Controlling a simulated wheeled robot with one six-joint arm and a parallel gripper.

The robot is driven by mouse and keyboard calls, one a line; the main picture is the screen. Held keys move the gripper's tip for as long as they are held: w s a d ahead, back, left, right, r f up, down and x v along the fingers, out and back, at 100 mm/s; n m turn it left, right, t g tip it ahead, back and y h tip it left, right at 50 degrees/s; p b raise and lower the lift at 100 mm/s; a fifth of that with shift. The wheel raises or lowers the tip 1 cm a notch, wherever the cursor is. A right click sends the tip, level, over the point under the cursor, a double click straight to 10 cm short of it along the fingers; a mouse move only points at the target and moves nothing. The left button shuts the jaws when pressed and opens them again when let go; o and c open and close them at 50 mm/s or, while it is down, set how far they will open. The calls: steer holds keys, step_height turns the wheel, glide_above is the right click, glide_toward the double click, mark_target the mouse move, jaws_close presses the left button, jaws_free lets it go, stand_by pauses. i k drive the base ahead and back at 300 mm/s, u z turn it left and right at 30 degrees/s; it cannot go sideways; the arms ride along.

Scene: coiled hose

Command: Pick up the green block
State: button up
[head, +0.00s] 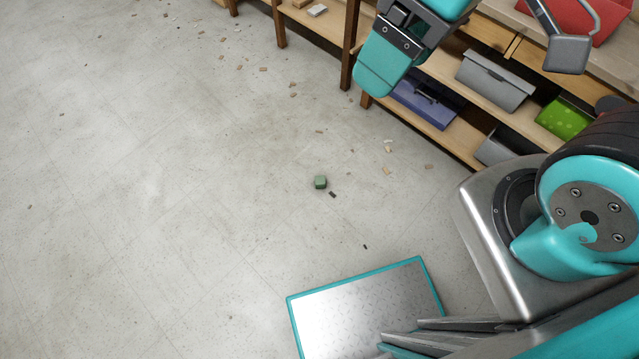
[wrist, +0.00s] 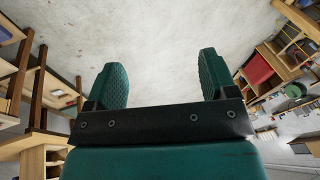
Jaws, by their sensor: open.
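The green block (head: 320,182) is a small dull green cube on the bare grey floor, near the middle of the head view. My gripper (wrist: 163,76) shows in the wrist view with its two teal, ribbed fingers spread wide apart and nothing between them. Teal and dark parts of my arm show at the top of the head view, up by the shelves and well away from the block. I cannot make out the fingertips there. The block does not show in the wrist view.
Wooden shelving (head: 440,83) runs along the upper right, holding a grey bin (head: 495,80), a purple bin (head: 425,103) and a green box (head: 566,118). Several small chips and dark scraps lie scattered near the block. The floor left of the block is largely clear.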

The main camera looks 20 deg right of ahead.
mark_target(320, 181)
steer(key=u, duration=1.7)
steer(key=i, duration=1.15)
steer(key=z, duration=2.5)
